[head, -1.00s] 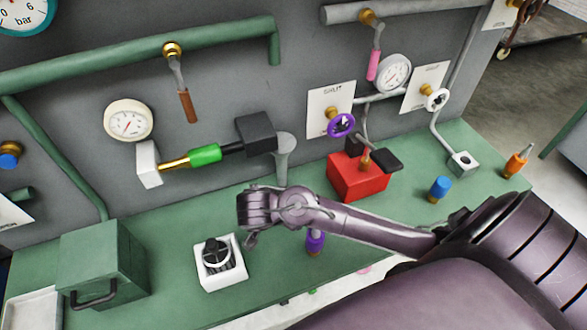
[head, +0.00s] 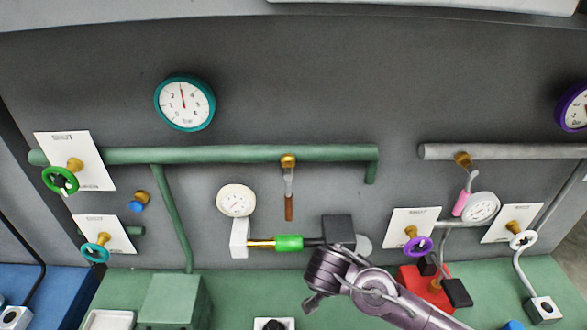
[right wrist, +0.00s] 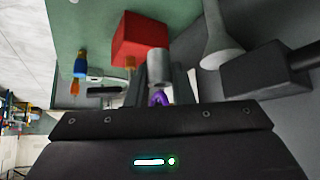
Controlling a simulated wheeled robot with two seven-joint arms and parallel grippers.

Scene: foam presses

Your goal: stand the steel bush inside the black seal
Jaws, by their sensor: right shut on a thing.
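My right gripper (head: 312,298) hangs over the green bench, in front of the black block of the press, seen from its back. In the right wrist view its fingers (right wrist: 160,85) are shut on a grey cylinder, the steel bush (right wrist: 158,65). The bush cannot be made out in the head view. A black round part, which looks like the black seal (head: 273,325), sits in a white holder (head: 257,322) at the bottom edge of the head view, mostly cut off. It lies below and left of the gripper. My left gripper is not in view.
A green cylinder with a brass rod (head: 289,243) and a black block (head: 338,229) stand behind the gripper. A red box (head: 412,276) is to its right, and a green box (head: 172,300) to the left. Bench between green box and white holder is clear.

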